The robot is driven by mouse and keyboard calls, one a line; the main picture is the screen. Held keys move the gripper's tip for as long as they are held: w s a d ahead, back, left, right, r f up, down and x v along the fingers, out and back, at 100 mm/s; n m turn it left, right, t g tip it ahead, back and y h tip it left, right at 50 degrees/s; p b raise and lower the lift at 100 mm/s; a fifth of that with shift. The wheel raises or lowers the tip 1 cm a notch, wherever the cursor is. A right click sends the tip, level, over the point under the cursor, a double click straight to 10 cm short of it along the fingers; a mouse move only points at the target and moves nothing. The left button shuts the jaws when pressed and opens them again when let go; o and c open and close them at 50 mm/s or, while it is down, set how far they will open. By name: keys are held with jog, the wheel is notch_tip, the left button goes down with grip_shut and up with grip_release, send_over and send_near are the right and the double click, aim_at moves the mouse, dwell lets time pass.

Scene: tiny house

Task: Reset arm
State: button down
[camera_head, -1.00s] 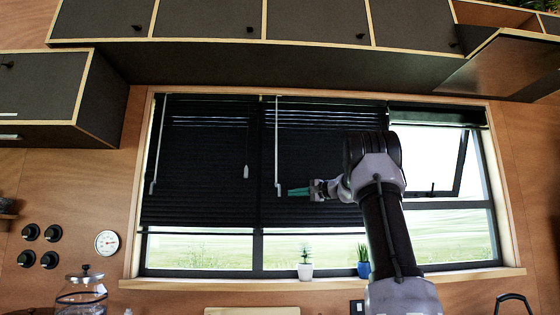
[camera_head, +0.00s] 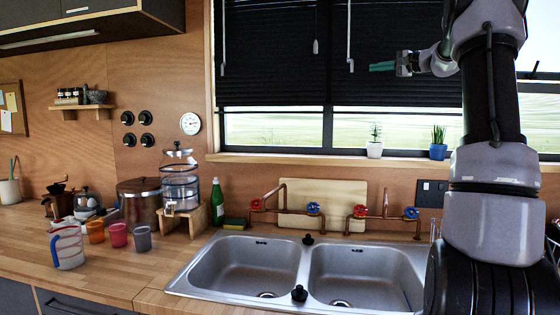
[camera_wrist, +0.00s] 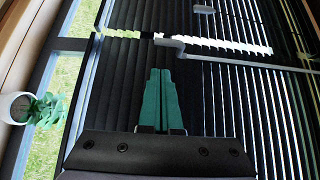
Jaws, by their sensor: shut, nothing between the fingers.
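My gripper (camera_head: 382,67) is raised in front of the window, to the left of my arm, with its teal fingers pointing left. In the wrist view its two teal fingers (camera_wrist: 160,100) lie side by side and closed, with nothing between them. Behind them are the dark window blinds (camera_head: 270,60), with a pale blind rod (camera_head: 350,40) just left of the fingertips in the head view. I cannot tell the exact gap between fingertips and rod. My arm covers part of the window's right side.
A double sink (camera_head: 305,270) is set in the wooden counter (camera_head: 120,278). Cups, a measuring jug (camera_head: 67,248), a glass dispenser (camera_head: 180,185) and a green bottle (camera_head: 217,200) stand left. A white-potted plant (camera_head: 375,142) and blue-potted plant (camera_head: 438,142) are on the sill.

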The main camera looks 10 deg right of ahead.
jog(key=s+a+f+n+g+h, duration=0.1)
jog(key=s+a+f+n+g, duration=0.2)
jog(key=s+a, duration=0.6)
jog(key=s+a+f+g+h, duration=0.25)
jog(key=s+a+f, duration=0.35)
jog(key=s+a, duration=0.4)
jog(key=s+f+n+g+h, duration=0.1)
jog(key=s+f+n+h, duration=0.1)
jog(key=s+f, duration=0.5)
jog(key=s+a+f+n+g+h, duration=0.1)
jog(key=s+f+n+h, duration=0.1)
jog(key=s+f, duration=0.6)
jog(key=s, duration=0.7)
jog(key=shift+s+f, duration=0.3)
jog(key=shift+s, duration=0.05)
jog(key=shift+h, duration=0.25)
